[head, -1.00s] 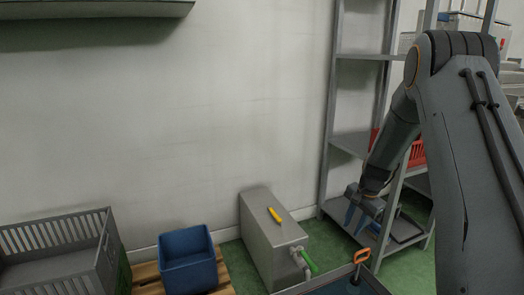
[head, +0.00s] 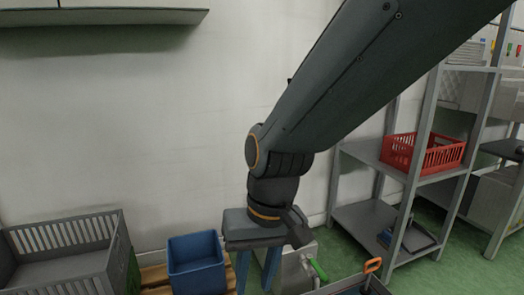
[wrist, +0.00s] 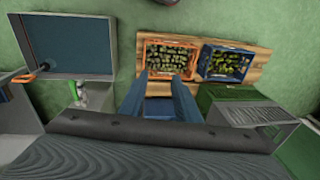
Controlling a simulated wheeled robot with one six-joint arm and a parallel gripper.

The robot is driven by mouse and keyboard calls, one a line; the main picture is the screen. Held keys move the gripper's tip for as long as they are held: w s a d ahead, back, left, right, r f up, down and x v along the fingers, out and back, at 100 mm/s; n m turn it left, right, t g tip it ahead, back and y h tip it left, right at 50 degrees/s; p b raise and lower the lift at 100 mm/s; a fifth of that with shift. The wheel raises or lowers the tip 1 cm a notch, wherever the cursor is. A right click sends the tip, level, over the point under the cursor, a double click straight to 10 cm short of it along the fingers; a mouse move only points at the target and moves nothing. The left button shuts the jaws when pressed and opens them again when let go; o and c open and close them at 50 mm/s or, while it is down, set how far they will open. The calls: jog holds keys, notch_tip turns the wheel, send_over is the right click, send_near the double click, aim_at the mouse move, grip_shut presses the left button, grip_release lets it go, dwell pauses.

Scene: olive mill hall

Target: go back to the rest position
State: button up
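My gripper (head: 256,280) hangs pointing down at the lower middle of the head view, in front of the metal box (head: 297,272). Its two blue fingers stand apart with nothing held between them. In the wrist view my gripper (wrist: 161,80) is also open. Between and beyond its fingers a blue bin (wrist: 159,108) shows on the floor side below. My arm covers much of the metal box and of the wall in the head view.
The blue bin (head: 195,267) stands beside a grey slatted crate (head: 70,235). A shelf rack (head: 362,150) with a red basket (head: 423,153) stands right. A tray with an orange handle (head: 373,265) is at lower right. Olive crates, orange (wrist: 144,60) and blue (wrist: 204,68), sit on a pallet.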

jog(key=s+n, duration=0.3)
jog(key=s, duration=0.5)
jog(key=d+r+m+h+p, duration=0.1)
jog(key=d+r+m+p, duration=0.2)
jog(key=d+r+p, duration=0.7)
jog(key=d+r+m+p, duration=0.3)
jog(key=d+r+p, duration=0.7)
jog(key=r+p, duration=0.6)
jog(key=p, duration=0.7)
jog(key=shift+d+r+h, duration=0.2)
jog(key=shift+d+h, duration=0.1)
jog(key=shift+h, duration=0.1)
